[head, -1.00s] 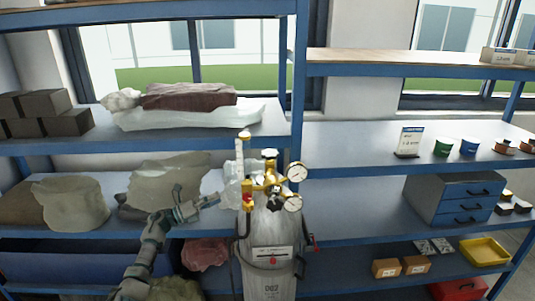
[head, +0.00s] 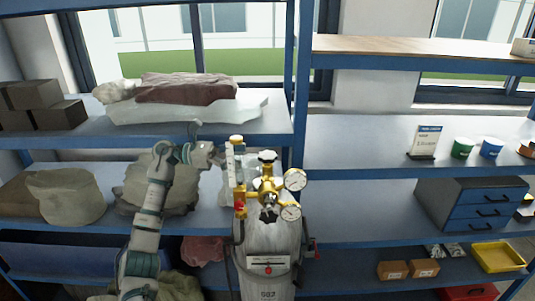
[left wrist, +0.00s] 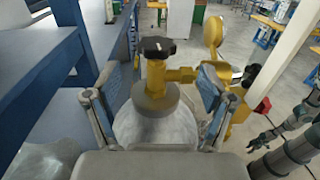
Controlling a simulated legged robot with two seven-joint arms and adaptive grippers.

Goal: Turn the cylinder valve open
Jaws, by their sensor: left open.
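The gas cylinder (head: 268,240) stands upright in front of the shelves, grey-white with a label. Its dark valve knob (head: 267,156) sits on top of the brass valve. In the left wrist view the black knob (left wrist: 157,47) shows above the brass stem and the cylinder's grey collar. My left gripper (head: 222,157) is at knob height, left of the valve, partly hidden by the flowmeter. The left wrist view shows its fingers (left wrist: 157,85) open, one on each side of the valve, with no grip on the knob. My right arm (left wrist: 290,145) shows at that view's right edge; its finger state is unclear.
A brass regulator with two gauges (head: 295,180) is right of the valve. An upright flowmeter (head: 238,175) stands at its left. Blue shelves behind hold sacks (head: 65,195), dark blocks (head: 58,114) and a drawer unit (head: 485,210).

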